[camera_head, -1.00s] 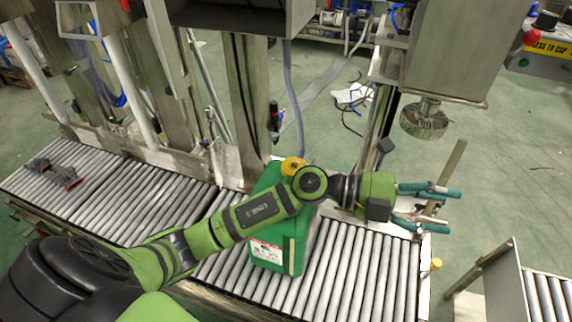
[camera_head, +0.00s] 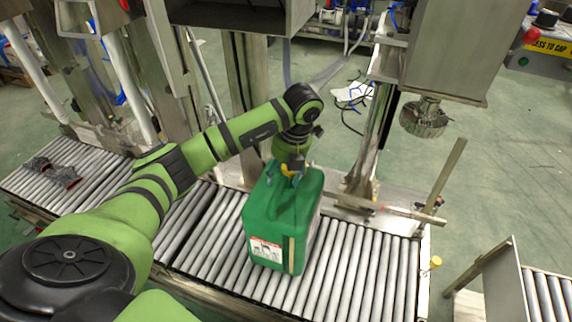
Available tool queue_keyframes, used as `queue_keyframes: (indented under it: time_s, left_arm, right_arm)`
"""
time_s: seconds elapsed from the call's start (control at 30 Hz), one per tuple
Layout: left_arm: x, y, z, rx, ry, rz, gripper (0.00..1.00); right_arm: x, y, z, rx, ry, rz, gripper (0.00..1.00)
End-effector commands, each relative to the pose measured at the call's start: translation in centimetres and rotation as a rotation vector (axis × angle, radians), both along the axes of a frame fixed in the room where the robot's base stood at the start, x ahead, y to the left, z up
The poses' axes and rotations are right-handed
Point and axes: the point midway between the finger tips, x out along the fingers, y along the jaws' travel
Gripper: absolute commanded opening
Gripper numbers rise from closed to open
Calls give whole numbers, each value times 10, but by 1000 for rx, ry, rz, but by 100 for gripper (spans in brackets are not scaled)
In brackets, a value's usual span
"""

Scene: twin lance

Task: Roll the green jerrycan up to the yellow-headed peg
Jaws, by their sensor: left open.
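The green jerrycan (camera_head: 264,222) stands upright on the roller conveyor, with a white label low on its front. My left gripper (camera_head: 291,174) is over the top of the jerrycan, at its far side, and is open. The fingers partly cover the yellow cap, and I cannot tell whether they touch the can. The yellow-headed peg (camera_head: 435,263) is at the right end of the conveyor, to the right of the jerrycan. My right gripper is not in view.
The rollers (camera_head: 362,268) between the jerrycan and the peg are clear. A metal bar (camera_head: 385,209) runs along the far side there. Dark gloves (camera_head: 64,176) lie on the left rollers. A second conveyor (camera_head: 545,296) stands beyond a gap at the right.

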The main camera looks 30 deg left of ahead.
Motion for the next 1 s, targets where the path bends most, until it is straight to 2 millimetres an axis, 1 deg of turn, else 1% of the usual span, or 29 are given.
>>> queue_keyframes:
  time_s: [0.03, 0.1, 0.23, 0.4, 0.6, 0.63, 0.67, 0.7, 0.77, 1.0]
  left_arm:
    - [-1, 2, -9, 0, 3, 1, 60]
    - [-2, 3, -18, -1, 3, -1, 60]
    - [-2, 5, -31, -1, 1, -1, 60]
    - [-2, 6, -37, -3, -1, -3, 60]
    - [-2, 6, -37, -3, -2, -3, 60]
    - [-2, 6, -37, -4, -2, -3, 52]
    - [-2, 6, -37, -4, -2, -3, 40]
    - [-2, 6, -37, -4, -2, -3, 24]
    - [-2, 6, -37, -4, -2, -3, 0]
    - [-1, 4, -37, -4, -2, -4, 0]
  right_arm:
    - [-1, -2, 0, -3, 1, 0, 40]
    - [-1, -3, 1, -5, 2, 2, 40]
    - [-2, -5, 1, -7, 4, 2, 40]
    - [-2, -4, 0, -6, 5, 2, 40]
    - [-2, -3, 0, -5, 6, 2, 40]
    - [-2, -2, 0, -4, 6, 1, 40]
    - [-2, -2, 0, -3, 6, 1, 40]
    - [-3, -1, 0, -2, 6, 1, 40]
    - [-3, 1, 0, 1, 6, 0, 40]
    - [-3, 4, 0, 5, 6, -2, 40]
